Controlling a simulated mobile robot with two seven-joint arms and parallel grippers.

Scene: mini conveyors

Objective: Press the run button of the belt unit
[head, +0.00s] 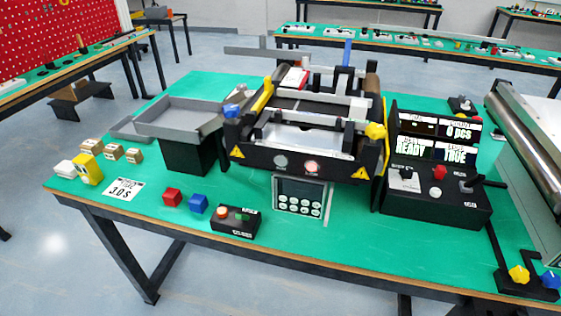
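The belt unit (262,157) stands in the middle of the green table, with a dark frame and yellow warning triangles. Its front panel bears a pale round button (280,161) and a red-lit round button (312,166). A small black button box (233,226) sits in front of the unit, with an orange-red button (222,212) and a green button (241,214). The labels are too small to read, so I cannot tell which is the run button. Neither of my grippers is in view.
A black control box (430,206) with a lever, red knob and lit display (436,137) stands right of the unit. A grey tray (178,117) stands left. Red (172,197) and blue (198,204) cubes lie near the front edge. A metal roller conveyor (530,135) is far right.

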